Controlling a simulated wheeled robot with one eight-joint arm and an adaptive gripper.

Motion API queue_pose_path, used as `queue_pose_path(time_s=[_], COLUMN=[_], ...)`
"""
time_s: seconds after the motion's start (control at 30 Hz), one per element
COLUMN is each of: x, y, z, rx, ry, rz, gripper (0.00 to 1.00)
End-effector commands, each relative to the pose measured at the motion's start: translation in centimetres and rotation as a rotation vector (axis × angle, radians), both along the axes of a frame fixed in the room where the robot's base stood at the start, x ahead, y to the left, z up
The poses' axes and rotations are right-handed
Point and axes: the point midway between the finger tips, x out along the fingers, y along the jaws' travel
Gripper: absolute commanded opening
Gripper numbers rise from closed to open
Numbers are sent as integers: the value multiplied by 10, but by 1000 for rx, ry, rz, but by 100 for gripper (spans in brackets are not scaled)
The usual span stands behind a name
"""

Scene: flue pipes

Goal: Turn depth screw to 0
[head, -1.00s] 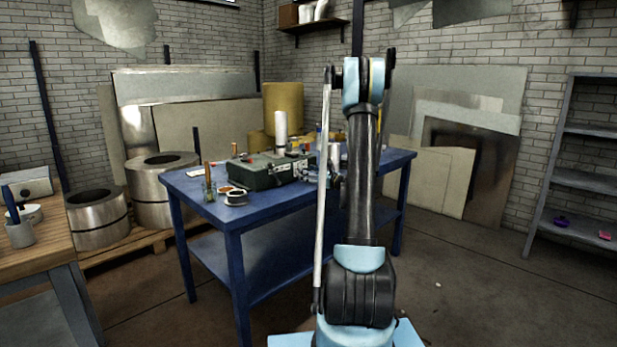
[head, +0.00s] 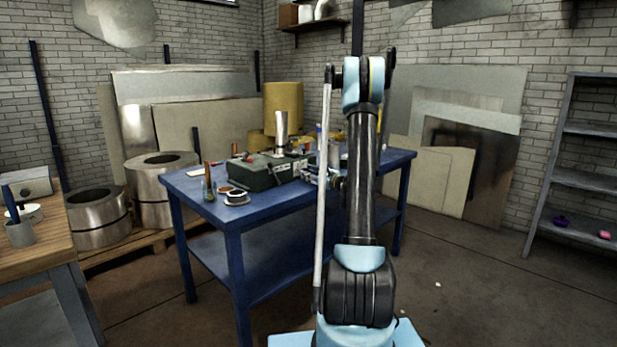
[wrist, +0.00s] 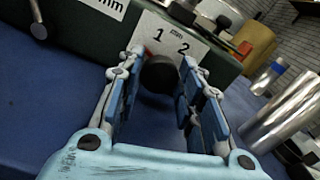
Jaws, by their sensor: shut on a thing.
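The green machine (head: 262,174) stands on the blue table in the head view. In the wrist view its front (wrist: 98,36) carries a white scale plate (wrist: 172,36) with the digits 1 and 2, a small red mark beside the 1. A round black knob (wrist: 159,74), likely the depth screw, sticks out below this plate. My gripper (wrist: 160,84) has its two blue fingers on either side of the knob and is shut on it. The knob's exact setting cannot be read. In the head view my arm partly hides the gripper.
The blue table (head: 225,212) also holds a jar with brushes (head: 209,188) and a small round dish (head: 237,198) at its front left. A wooden bench (head: 42,243) stands at the left.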

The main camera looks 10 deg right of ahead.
Motion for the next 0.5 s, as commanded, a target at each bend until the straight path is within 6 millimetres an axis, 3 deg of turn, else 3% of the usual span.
queue_pose_path(time_s=[0.5], x=[-1], y=[1], z=[0], rx=[-264], ry=[-191], rz=[0], gripper=[10])
